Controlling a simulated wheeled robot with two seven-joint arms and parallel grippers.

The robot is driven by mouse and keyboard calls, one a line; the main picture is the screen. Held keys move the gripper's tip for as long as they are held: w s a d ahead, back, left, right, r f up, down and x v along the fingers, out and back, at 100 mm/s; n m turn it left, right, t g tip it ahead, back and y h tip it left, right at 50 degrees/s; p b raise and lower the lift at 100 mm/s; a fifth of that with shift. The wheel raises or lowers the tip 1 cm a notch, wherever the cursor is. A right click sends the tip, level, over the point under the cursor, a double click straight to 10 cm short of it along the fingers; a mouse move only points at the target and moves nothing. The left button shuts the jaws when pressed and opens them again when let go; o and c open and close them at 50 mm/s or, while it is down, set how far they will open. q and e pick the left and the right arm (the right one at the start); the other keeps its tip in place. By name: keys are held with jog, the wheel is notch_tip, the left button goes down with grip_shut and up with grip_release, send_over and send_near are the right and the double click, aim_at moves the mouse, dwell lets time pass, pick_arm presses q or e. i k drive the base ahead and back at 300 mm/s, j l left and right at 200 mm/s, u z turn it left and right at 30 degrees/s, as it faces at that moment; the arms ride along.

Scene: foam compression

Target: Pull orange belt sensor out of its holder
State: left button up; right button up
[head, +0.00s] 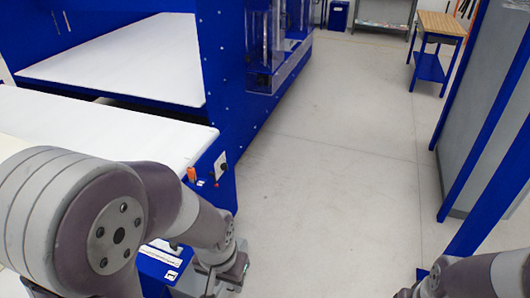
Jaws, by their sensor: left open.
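The orange belt sensor (191,174) is a small upright orange piece at the front right edge of the white conveyor, near a small panel on the blue side. Its holder is too small to make out clearly. My left gripper (216,279) is low in the head view, below and slightly right of the sensor and clear of it. It is open, with its fingertips hard to make out near the bottom edge. My right arm (475,278) shows only in the bottom right corner, and its gripper is not visible.
The white conveyor bed (100,130) has a blue side frame. A white panel with a black knob (221,165) sits just right of the sensor. A blue machine (225,70) stands behind. The grey floor (330,170) is open to the right, with a wooden-topped bench (440,23) far off.

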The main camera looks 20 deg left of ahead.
aim_at(190, 171)
jog(key=i+l, duration=0.15)
jog(key=i, duration=0.9)
jog(key=i+l+z, duration=0.1)
jog(key=i, duration=0.9)
jog(key=i+u, duration=0.7)
jog(key=u, duration=0.25)
jog(key=i+l+u, duration=0.2)
jog(key=i+u, duration=0.25)
jog(key=i+l+u, duration=0.2)
jog(key=u, duration=0.3)
jog(key=i+u, duration=0.2)
jog(key=u, duration=0.2)
jog(key=i+u, duration=0.2)
jog(key=u, duration=0.2)
jog(key=i+l+u, duration=0.15)
jog(key=u, duration=0.25)
